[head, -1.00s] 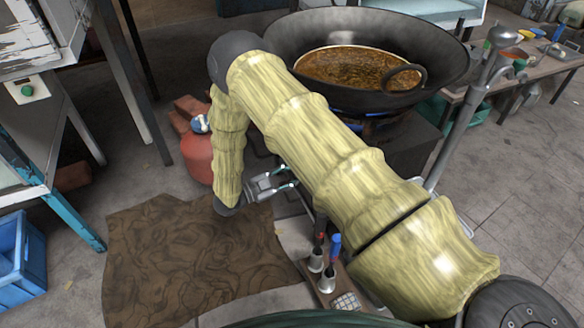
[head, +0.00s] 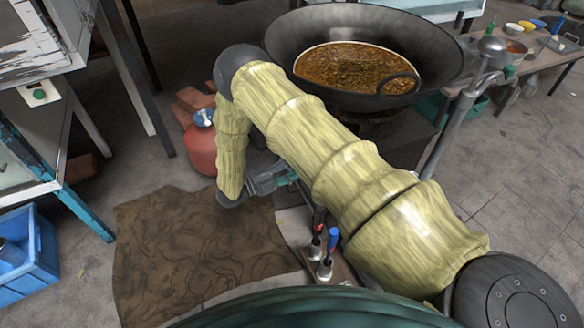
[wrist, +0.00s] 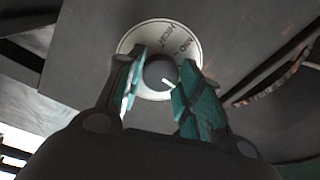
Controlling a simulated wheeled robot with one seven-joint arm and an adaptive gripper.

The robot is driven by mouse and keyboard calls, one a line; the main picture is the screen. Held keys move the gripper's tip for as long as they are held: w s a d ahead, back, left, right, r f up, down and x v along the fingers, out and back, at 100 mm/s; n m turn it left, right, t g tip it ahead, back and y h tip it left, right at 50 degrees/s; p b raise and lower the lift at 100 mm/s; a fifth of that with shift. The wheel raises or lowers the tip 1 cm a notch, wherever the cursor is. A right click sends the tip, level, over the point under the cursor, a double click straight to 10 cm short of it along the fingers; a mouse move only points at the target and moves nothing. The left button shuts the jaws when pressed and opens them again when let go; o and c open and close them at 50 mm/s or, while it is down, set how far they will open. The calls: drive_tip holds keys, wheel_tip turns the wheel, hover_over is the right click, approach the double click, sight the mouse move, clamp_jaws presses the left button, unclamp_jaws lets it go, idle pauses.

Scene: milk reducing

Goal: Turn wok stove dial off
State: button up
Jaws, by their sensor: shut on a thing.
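The wok stove (head: 428,124) stands under a large black wok (head: 360,75) full of brown liquid. In the head view the stove is partly hidden by my arm, and no blue flame shows under the wok. In the wrist view the stove dial (wrist: 160,73) has a dark round knob with a white pointer line, on a pale ring with printed words including "HIGH".
A red gas cylinder (head: 202,145) stands left of the stove, with bricks behind it. A brown mat (head: 200,245) lies on the floor. A wooden board with tools (head: 325,255) is near my body. A side table (head: 535,62) stands at right.

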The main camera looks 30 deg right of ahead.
drive_tip(key=shift+s+f, duration=0.1)
idle(0.3)
drive_tip(key=o, duration=1)
drive_tip(key=shift+o, duration=0.2)
drive_tip(key=a, duration=1.2)
drive_tip(key=shift+w+f, duration=0.3)
drive_tip(key=shift+f, duration=0.1)
